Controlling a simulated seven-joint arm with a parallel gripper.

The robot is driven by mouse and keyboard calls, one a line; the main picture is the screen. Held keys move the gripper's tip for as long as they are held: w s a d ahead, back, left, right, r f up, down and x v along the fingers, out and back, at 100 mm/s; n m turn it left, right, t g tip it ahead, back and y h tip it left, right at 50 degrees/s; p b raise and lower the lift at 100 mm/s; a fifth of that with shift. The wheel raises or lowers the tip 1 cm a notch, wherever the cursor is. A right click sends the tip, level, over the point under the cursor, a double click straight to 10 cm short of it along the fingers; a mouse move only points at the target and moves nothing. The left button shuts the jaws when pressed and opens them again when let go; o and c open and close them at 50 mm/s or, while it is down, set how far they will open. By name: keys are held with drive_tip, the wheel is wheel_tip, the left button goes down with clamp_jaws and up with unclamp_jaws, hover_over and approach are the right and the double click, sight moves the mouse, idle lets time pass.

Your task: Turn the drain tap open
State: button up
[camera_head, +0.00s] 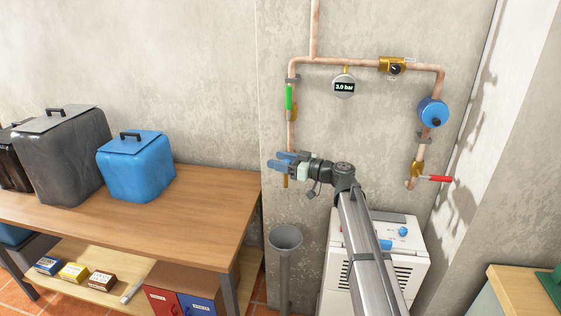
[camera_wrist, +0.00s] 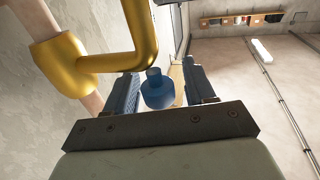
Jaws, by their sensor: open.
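The drain tap's brass spout (camera_head: 286,181) hangs below my gripper (camera_head: 284,161) at the lower end of the left pipe, above a grey funnel (camera_head: 285,238). In the wrist view a blue knob (camera_wrist: 158,92), which looks like the tap's handle, sits between the two blue fingers of my gripper (camera_wrist: 161,88), next to a bent brass pipe (camera_wrist: 142,45). The fingers are open, one on each side of the knob. Whether either finger touches it I cannot tell. In the head view my gripper hides most of the tap.
A green lever (camera_head: 289,97) lies along the left pipe. A gauge (camera_head: 344,87) reads 3.0 bar. A blue round vessel (camera_head: 433,111) and a red lever (camera_head: 438,179) are on the right pipe. A white appliance (camera_head: 412,262) stands below my arm; a wooden workbench (camera_head: 190,216) is at left.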

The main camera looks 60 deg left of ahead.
drive_tip(key=c, duration=1)
drive_tip(key=shift+o, duration=0.2)
drive_tip(key=shift+d+m+t+y, duration=0.1)
drive_tip(key=shift+m+t+y, duration=0.25)
drive_tip(key=shift+t, duration=0.25)
drive_tip(key=shift+w+m+t+y, duration=0.2)
drive_tip(key=shift+m+t, duration=1.1)
drive_tip(key=shift+t, duration=0.65)
drive_tip(key=shift+w+m+t+y, duration=0.25)
drive_tip(key=shift+m+t, duration=1)
drive_tip(key=shift+t, duration=0.65)
drive_tip(key=shift+w+m+t+y, duration=0.2)
drive_tip(key=shift+m+t, duration=1.1)
drive_tip(key=shift+t, duration=0.65)
drive_tip(key=shift+w+a+m+t, duration=0.1)
drive_tip(key=shift+a+m+t, duration=0.1)
drive_tip(key=shift+m+t, duration=0.15)
